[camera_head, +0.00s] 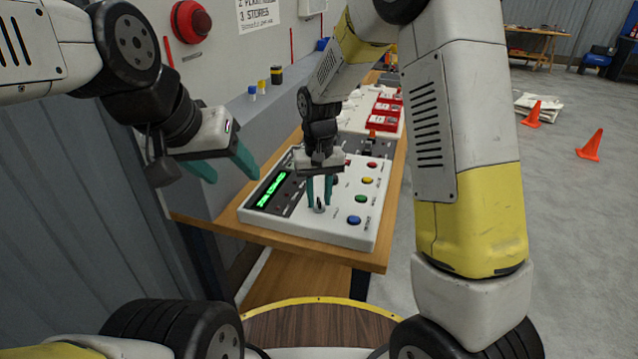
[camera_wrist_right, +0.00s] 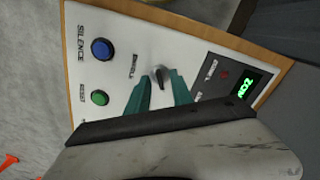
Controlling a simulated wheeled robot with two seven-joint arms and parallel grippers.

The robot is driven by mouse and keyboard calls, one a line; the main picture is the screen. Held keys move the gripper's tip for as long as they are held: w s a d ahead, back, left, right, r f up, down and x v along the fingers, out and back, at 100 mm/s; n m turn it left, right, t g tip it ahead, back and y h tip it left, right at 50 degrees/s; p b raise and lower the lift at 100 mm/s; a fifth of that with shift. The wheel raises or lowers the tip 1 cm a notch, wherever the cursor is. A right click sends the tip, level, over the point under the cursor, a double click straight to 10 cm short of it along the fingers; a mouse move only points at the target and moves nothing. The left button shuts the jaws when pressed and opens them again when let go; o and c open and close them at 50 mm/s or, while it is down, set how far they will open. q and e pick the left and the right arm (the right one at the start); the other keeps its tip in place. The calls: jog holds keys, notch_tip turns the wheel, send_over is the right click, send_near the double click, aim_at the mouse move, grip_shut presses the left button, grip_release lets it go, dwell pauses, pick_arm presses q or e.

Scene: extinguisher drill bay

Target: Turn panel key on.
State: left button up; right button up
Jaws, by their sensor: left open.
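The white control panel (camera_head: 300,232) lies on the wooden bench, with a green lit display (camera_head: 271,190) and a column of coloured buttons. The panel key (camera_head: 319,205) is a small grey switch near the panel's front edge; it also shows in the right wrist view (camera_wrist_right: 159,74). My right gripper (camera_head: 319,202) points down over the key, its teal fingers apart on either side of it. In the right wrist view the fingers (camera_wrist_right: 160,92) flank the key; I cannot tell whether they touch it. My left gripper (camera_head: 232,172) is open and empty, left of the panel above the bench edge.
The bench (camera_head: 345,256) holds red-and-white boxes (camera_head: 385,116) behind the panel. Small blue, yellow and dark items stand on the grey ledge at the wall. A red alarm bell (camera_head: 191,21) is on the wall. Orange cones (camera_head: 591,146) stand on the open floor at right.

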aim_at(319, 199)
notch_tip(319, 199, up, 7)
jog(key=shift+r, duration=0.4)
jog(key=shift+s+d+r, duration=0.1)
jog(key=shift+d+r, duration=0.05)
jog(key=shift+r, duration=0.05)
jog(key=s+d+r+t+y, duration=0.1)
jog(key=s+d+r+t, duration=0.2)
jog(key=s+d+r, duration=0.3)
jog(key=s+d+r+m+t+y, duration=0.1)
jog(key=s+d+r+t, duration=0.2)
jog(key=s, duration=1)
jog(key=d+r, duration=0.3)
jog(key=d, duration=0.1)
jog(key=shift+s+d+r+m, duration=0.15)
jog(key=shift+s+d+m, duration=0.15)
jog(key=shift+d, duration=0.1)
jog(key=shift+o, duration=0.4)
